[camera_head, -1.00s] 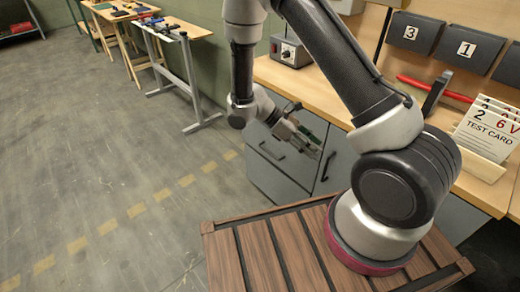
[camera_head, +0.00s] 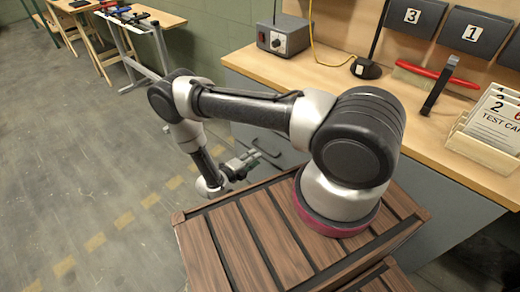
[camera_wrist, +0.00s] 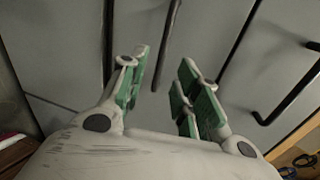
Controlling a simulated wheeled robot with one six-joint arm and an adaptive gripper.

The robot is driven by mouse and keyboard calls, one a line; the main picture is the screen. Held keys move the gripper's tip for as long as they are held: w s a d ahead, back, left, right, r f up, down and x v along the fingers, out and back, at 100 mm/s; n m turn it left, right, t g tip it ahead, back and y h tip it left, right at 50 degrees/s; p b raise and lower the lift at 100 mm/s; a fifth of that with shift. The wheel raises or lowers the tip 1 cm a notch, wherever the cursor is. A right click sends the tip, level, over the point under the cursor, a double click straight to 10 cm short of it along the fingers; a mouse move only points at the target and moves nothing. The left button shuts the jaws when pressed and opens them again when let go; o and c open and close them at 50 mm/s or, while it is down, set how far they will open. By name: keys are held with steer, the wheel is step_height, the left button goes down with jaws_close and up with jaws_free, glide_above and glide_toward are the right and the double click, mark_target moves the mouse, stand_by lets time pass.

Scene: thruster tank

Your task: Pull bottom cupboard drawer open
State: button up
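The grey cupboard (camera_head: 245,131) stands under the wooden bench, and its front is partly hidden by my arm in the head view. A dark bar handle (camera_head: 266,149) shows on it just beyond my gripper. My gripper (camera_head: 248,160) is low in front of the cupboard, beside the slatted crate. In the wrist view my gripper (camera_wrist: 165,85) is open, with green pads on both fingers and nothing between them. A dark bar handle (camera_wrist: 168,45) lies ahead, in line with the finger gap and apart from the pads. I cannot tell which drawer it belongs to. Drawers look shut.
A second black handle (camera_wrist: 290,100) shows at the right of the wrist view. The slatted wooden crate (camera_head: 240,235) is close below my arm. The bench top (camera_head: 330,95) overhangs the cupboard and holds a grey control box (camera_head: 283,38). The floor at left is clear.

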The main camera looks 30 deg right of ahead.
mark_target(264, 151)
steer(key=shift+n, duration=0.3)
steer(key=x, duration=0.7)
steer(key=shift+w+d, duration=0.15)
steer(key=shift+d, duration=0.25)
jaws_close()
